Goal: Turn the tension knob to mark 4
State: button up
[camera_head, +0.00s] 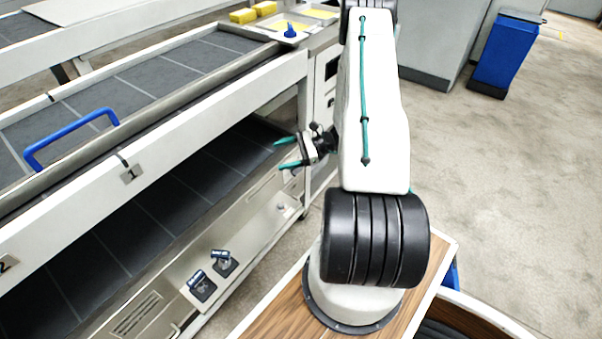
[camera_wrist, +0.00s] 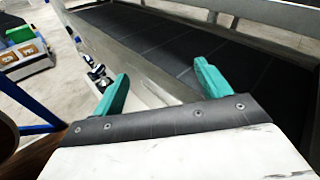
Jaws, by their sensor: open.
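My gripper (camera_head: 286,153) is open and empty beside the right end of the sheeter's lower front, its teal fingers pointing left. It also shows in the wrist view (camera_wrist: 162,72) with its fingers apart. A blue knob (camera_head: 290,31) stands on a pale plate at the far end of the machine's top. Two dark switches with pale blue handles, one nearer (camera_head: 201,286) and one farther (camera_head: 224,262), sit on the lower front panel. A small pale round part (camera_head: 282,207) is farther along that panel. I cannot tell which is the tension knob, and no marks are readable.
The sheeter's upper dark bed (camera_head: 130,88) carries a blue hoop handle (camera_head: 70,140). A lower dark bed (camera_head: 150,228) runs beneath it. Yellow blocks (camera_head: 243,15) lie at the far end. A blue bin (camera_head: 505,52) stands at the back right. The floor (camera_head: 490,160) at right is clear.

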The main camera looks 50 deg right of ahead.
aim_at(300, 171)
jog(key=s+d+f+m+t+h, duration=0.2)
jog(key=d+f+m+t+h, duration=0.3)
jog(key=f, duration=0.5)
jog(key=s+d+f+m+t+h, duration=0.3)
jog(key=d+f+m+h, duration=0.35)
jog(key=f, duration=0.35)
jog(key=w, duration=0.8)
jog(key=shift+d+f, duration=0.2)
jog(key=shift+d, duration=0.05)
jog(key=c, duration=1)
